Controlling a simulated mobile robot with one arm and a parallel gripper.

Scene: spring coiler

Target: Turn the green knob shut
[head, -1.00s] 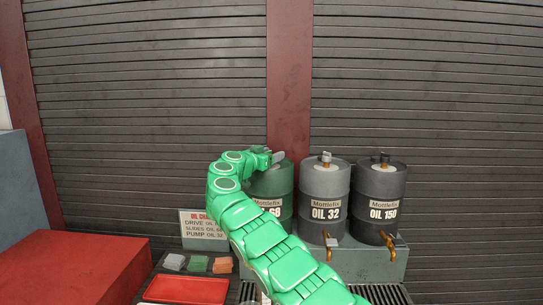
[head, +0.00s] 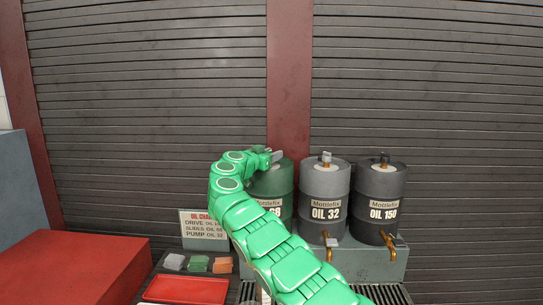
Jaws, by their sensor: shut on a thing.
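The green drum (head: 274,181) stands at the left of three drums, its label partly covered by my green arm. My gripper (head: 269,156) is at the top of this drum, its grey finger pointing right. It is shut on the green knob (head: 259,149), of which only a small dark green part shows above the gripper. The knob's exact angle and the grip itself are mostly hidden by my wrist. The green drum's tap is hidden behind my arm.
A grey OIL 32 drum (head: 324,190) with a grey knob (head: 325,158) and a black OIL 150 drum (head: 378,190) stand close on the right. A sign (head: 204,225), a red tray (head: 188,290) and coloured cloths (head: 197,264) are at lower left.

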